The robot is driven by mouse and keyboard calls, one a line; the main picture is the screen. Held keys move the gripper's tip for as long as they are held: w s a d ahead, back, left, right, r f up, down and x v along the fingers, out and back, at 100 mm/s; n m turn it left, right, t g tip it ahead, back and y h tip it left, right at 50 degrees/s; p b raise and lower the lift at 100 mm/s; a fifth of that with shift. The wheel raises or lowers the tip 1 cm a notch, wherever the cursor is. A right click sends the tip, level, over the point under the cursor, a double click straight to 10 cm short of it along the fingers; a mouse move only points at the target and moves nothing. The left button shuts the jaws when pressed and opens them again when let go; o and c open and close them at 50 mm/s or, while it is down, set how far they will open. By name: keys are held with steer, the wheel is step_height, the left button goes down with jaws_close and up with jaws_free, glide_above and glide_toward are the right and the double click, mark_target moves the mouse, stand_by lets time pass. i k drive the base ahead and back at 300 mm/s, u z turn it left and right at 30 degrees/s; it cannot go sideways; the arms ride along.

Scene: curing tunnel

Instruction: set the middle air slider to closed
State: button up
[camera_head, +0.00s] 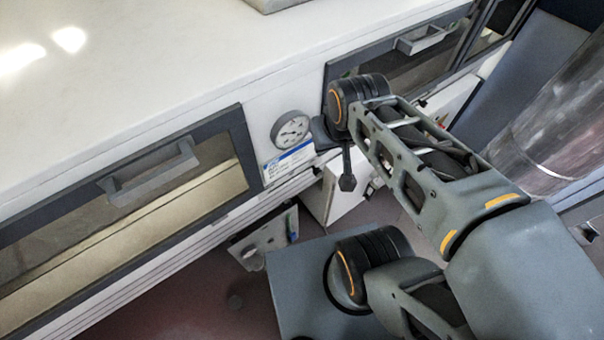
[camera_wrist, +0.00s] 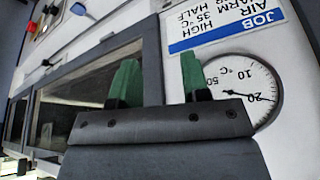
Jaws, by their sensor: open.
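My gripper shows in the wrist view as two separate green fingertips (camera_wrist: 160,80), open with nothing between them. They are in front of the tunnel's wall, close to the dial and a framed window. In the head view my arm reaches in from the right to this wall, and the fingertips are hard to make out. I cannot pick out the middle air slider for certain in either view. A job card (camera_head: 289,163) with a blue band is on the wall below the dial. In the wrist view the card (camera_wrist: 225,28) appears inverted, with the words air, high, warm, half and 35 °C.
A round dial (camera_head: 291,130) is between two framed windows with handles, a left window (camera_head: 160,180) and a right window (camera_head: 410,65). A small white panel (camera_head: 262,240) is low beneath. Small coloured fittings (camera_wrist: 78,8) show in the wrist view. A metal cylinder (camera_head: 555,120) stands right.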

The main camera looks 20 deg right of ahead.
mark_target(317, 172)
steer(key=u, duration=0.2)
steer(key=k, duration=0.9)
steer(key=u, duration=0.25)
